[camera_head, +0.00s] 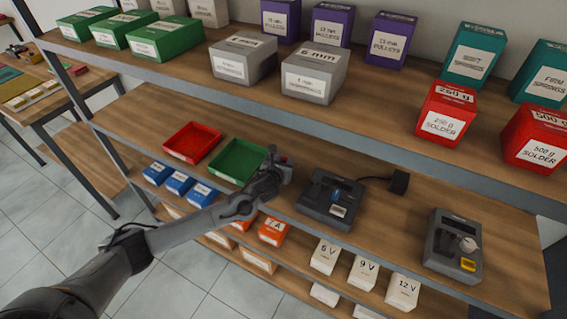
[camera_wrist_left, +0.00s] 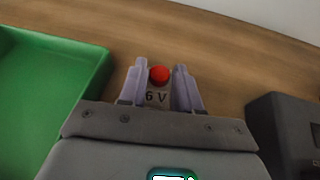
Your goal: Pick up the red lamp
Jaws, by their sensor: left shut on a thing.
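The red lamp (camera_wrist_left: 159,76) has a round red top on a small grey body marked "6 V". It sits between the two fingers of my left gripper (camera_wrist_left: 160,88), which is shut on it. In the head view the left gripper (camera_head: 277,168) is over the middle shelf, between the green tray and a dark device. Only a bit of the lamp's red (camera_head: 283,160) shows there. I cannot tell whether the lamp still touches the shelf. My right gripper is in neither view.
The green tray (camera_head: 238,160) and a red tray (camera_head: 192,142) lie to the left. A dark device (camera_head: 318,211) stands close on the right, another (camera_head: 440,262) farther right. Blue, orange and white boxes line the shelf below. The upper shelf (camera_head: 330,105) with heavy boxes is overhead behind.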

